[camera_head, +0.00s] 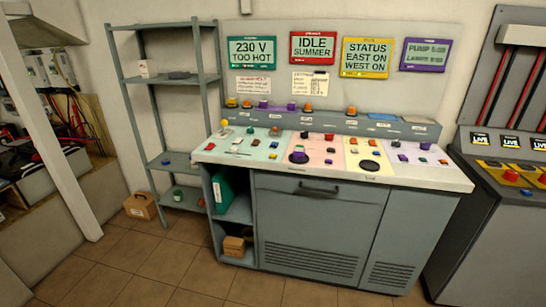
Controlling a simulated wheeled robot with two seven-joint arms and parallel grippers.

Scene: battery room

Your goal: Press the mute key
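The control console (335,225) stands in the middle, a grey cabinet with a pale sloping top. Its desk surface (225,151) carries many small coloured keys and knobs on pale green, pink, yellow and lilac panels. A large purple round button (298,155) sits on the pink panel and a large black round one (369,166) on the yellow panel. A raised ledge behind holds a row of orange and purple buttons (307,107). The key labels are too small to read, so I cannot tell which key is mute. Neither of my grippers is in view.
Four-colour screens hang behind, including a green one (251,52) reading "230 V TOO HOT". A metal shelf (177,80) stands left, with a cardboard box (140,206) on the floor. A grey cabinet (490,220) with red buttons stands close right. The tiled floor in front is clear.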

